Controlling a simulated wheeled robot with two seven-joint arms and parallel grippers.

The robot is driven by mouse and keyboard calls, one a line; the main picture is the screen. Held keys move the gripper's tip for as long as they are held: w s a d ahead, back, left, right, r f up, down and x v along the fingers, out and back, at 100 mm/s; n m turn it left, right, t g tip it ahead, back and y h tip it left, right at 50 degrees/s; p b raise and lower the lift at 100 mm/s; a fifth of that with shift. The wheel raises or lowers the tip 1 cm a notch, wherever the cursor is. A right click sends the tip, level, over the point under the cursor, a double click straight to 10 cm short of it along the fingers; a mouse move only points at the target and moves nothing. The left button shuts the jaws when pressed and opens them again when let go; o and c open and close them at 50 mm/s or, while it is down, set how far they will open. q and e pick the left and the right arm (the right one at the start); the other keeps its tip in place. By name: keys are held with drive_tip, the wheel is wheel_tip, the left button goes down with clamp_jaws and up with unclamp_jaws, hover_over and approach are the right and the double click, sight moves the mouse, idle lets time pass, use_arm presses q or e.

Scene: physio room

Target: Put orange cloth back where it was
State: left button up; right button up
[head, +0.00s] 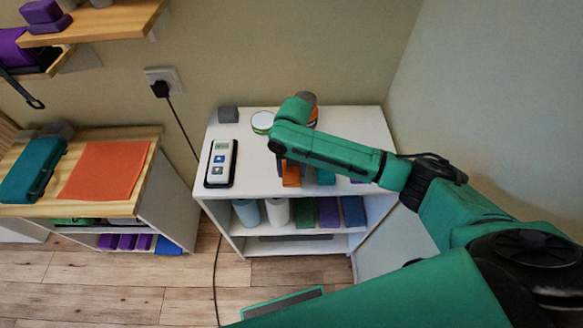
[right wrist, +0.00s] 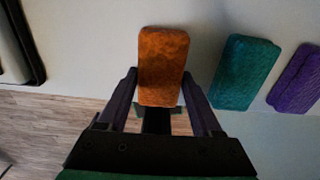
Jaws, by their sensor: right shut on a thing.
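The orange cloth (head: 291,174) is a small folded block near the front edge of the white shelf unit's top (head: 255,178). It shows fully in the right wrist view (right wrist: 163,60). My right gripper (right wrist: 159,76) is shut on it, one finger at each side. In the head view my right forearm hides the gripper and part of the cloth. I cannot tell whether the cloth touches the shelf top. A teal folded cloth (right wrist: 246,72) and a purple one (right wrist: 297,78) lie to its right. My left gripper is not in view.
A handheld device (head: 220,162) lies on the unit's left side, with a round tin (head: 262,122) and a grey block (head: 228,114) behind. Rolls and coloured blocks stand on its lower shelf. A wooden bench at left holds a flat orange sheet (head: 106,171). A wall closes the right.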

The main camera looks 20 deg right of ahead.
sight(292, 170)
drive_tip(key=shift+f, duration=0.1)
drive_tip(key=o, duration=1.4)
drive_tip(key=shift+o, duration=0.2)
drive_tip(key=shift+r, duration=0.2)
wheel_tip(292, 170, up, 12)
drive_tip(key=b, duration=0.1)
drive_tip(key=shift+d+f, duration=0.1)
